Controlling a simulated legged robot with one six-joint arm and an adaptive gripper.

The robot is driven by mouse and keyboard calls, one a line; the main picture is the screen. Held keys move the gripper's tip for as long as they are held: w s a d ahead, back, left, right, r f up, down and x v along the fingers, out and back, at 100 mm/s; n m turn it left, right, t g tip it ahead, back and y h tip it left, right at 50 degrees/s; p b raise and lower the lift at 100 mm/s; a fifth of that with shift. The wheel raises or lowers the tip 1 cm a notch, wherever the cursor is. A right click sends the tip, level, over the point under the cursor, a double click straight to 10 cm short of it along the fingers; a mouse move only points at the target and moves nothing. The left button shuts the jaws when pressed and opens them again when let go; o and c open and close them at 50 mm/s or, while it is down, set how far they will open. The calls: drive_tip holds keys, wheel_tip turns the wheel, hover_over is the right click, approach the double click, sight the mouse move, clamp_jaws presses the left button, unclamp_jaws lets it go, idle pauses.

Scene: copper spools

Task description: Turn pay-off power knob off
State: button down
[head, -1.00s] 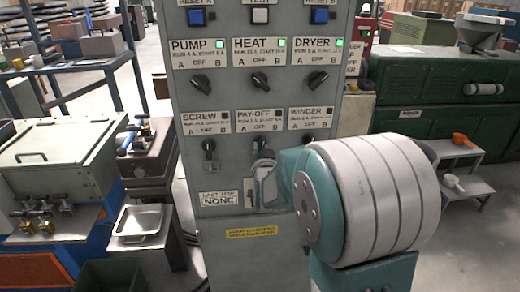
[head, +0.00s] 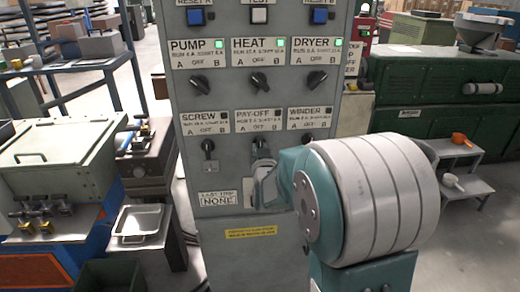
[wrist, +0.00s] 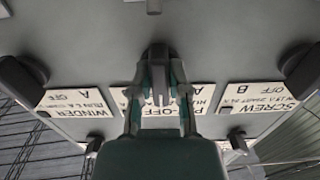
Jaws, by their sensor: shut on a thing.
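The pay-off knob (head: 261,144) is a dark knob below the PAY-OFF label (head: 259,120) on the grey control panel. My gripper (head: 263,158) is at this knob from below and in front, partly hidden by my own arm. In the wrist view, which shows the labels upside down, my gripper (wrist: 160,84) has its two fingers closed around the dark pay-off knob (wrist: 157,54). The knob looks about upright in the head view, but the fingers cover part of it. The small lamp (head: 279,113) beside PAY-OFF is dark.
The screw knob (head: 208,146) is to the left and the winder knob (head: 308,143) to the right, both close by. Above are the pump knob (head: 202,84), heat knob (head: 259,82) and dryer knob (head: 317,80), with green lamps lit. A LAST STOP plate (head: 215,199) reads NONE.

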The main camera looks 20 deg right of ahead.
drive_tip(key=c, duration=0.6)
unclamp_jaws()
drive_tip(key=shift+a, duration=0.1)
drive_tip(key=v, duration=0.7)
drive_tip(key=shift+s+a, duration=0.1)
drive_tip(key=shift+s, duration=0.05)
drive_tip(key=s+a+n+g+y, duration=0.1)
drive_tip(key=s+a+g+y, duration=0.1)
drive_tip(key=s, duration=0.6)
drive_tip(key=s+a+n+g+y, duration=0.1)
drive_tip(key=s+a+g, duration=0.4)
drive_tip(key=s, duration=0.3)
drive_tip(key=s+a+n+g+y, duration=0.1)
drive_tip(key=s+a+g, duration=0.3)
drive_tip(key=s, duration=0.4)
drive_tip(key=shift+s+a+f+n+g+y, duration=0.1)
drive_tip(key=shift+s+f+n+g+y, duration=0.25)
drive_tip(key=shift+y, duration=0.45)
